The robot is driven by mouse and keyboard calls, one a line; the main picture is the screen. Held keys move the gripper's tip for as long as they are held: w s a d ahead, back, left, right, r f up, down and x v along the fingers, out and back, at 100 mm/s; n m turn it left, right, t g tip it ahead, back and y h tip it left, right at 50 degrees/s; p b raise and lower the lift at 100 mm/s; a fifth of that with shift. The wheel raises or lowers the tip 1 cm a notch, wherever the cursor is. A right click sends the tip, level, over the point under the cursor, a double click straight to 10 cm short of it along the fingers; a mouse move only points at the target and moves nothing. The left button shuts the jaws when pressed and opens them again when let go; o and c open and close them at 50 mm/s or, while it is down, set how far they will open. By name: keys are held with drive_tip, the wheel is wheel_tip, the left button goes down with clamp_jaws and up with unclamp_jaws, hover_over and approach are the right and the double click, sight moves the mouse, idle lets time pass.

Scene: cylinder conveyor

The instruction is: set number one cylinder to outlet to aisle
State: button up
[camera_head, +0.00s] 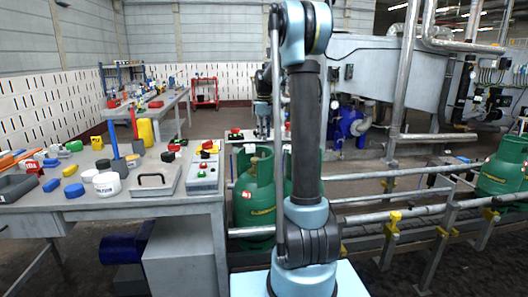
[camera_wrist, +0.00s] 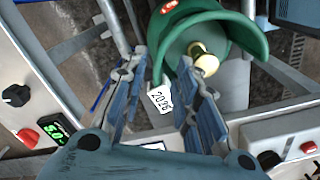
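A green gas cylinder (camera_head: 254,205) stands on the conveyor just right of the workbench. A second green cylinder (camera_head: 289,178) is mostly hidden behind my arm, and a third (camera_head: 503,168) stands at the far right. In the wrist view a green cylinder (camera_wrist: 240,22) with an open collar, a brass valve (camera_wrist: 205,60) and a white tag (camera_wrist: 160,98) reading "2026" is beyond my fingers. My gripper (camera_wrist: 163,62) is open, its fingers apart with nothing clearly held between them.
Metal conveyor rails (camera_head: 390,216) with yellow clamps run across the right. The workbench (camera_head: 120,212) at left holds tools and a control box with buttons (camera_head: 204,172). In the wrist view, control panels lie at left (camera_wrist: 25,75) and right (camera_wrist: 285,130), near the fingers.

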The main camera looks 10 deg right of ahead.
sight(264, 148)
wheel_tip(264, 148, down, 8)
drive_tip(key=shift+f, duration=0.15)
idle(0.4)
clamp_jaws()
